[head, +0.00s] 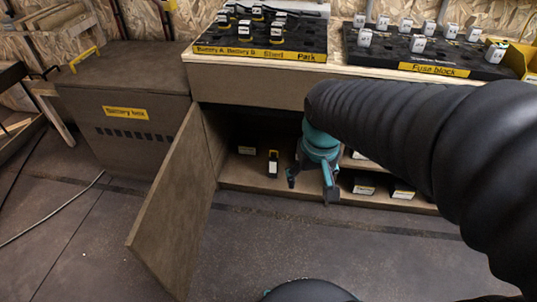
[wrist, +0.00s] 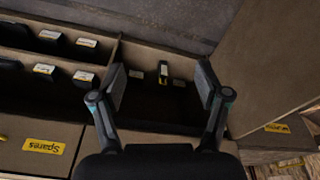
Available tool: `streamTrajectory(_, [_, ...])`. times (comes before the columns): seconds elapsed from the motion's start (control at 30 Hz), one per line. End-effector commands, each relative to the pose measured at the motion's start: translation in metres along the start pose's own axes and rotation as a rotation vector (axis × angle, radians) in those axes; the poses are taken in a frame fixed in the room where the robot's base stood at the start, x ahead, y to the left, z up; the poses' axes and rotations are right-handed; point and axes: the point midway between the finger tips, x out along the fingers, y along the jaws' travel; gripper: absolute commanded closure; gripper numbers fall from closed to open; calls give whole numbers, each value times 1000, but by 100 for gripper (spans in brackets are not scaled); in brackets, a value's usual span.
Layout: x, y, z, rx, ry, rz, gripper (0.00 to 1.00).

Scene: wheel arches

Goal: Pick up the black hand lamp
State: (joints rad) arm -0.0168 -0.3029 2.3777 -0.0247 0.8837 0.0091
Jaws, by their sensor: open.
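A small black upright thing with a pale and yellow label, which looks like the black hand lamp (head: 273,163), stands on the floor of the open compartment under the bench. It also shows in the wrist view (wrist: 163,72), ahead of my fingers and between their tips. My gripper (head: 311,186) is open and empty at the mouth of the compartment, to the right of the lamp in the head view. In the wrist view my gripper (wrist: 160,82) has its two fingers spread wide, apart from the lamp.
The cabinet door (head: 170,210) stands open at the left. Shelves with several labelled black items (head: 364,187) lie to the right, behind a divider. A battery box (head: 125,90) stands left. The Fuse block tray (head: 435,70) is on the bench. The floor in front is clear.

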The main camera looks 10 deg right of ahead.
Motion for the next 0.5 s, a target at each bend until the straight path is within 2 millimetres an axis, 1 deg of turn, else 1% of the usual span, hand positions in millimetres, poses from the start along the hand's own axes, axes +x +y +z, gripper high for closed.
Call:
streamTrajectory(0.03, [11, 0, -10, -4, -31, 4, 25])
streamTrajectory(0.17, [37, 1, -38, -9, -87, 15, 25])
streamTrajectory(0.27, [60, 2, -59, -10, -123, 27, 25])
streamTrajectory(0.37, [86, 3, -82, -10, -151, 38, 25])
streamTrajectory(0.47, [114, 4, -104, -8, -172, 52, 25])
streamTrajectory(0.5, [126, 4, -113, -7, -180, 57, 25])
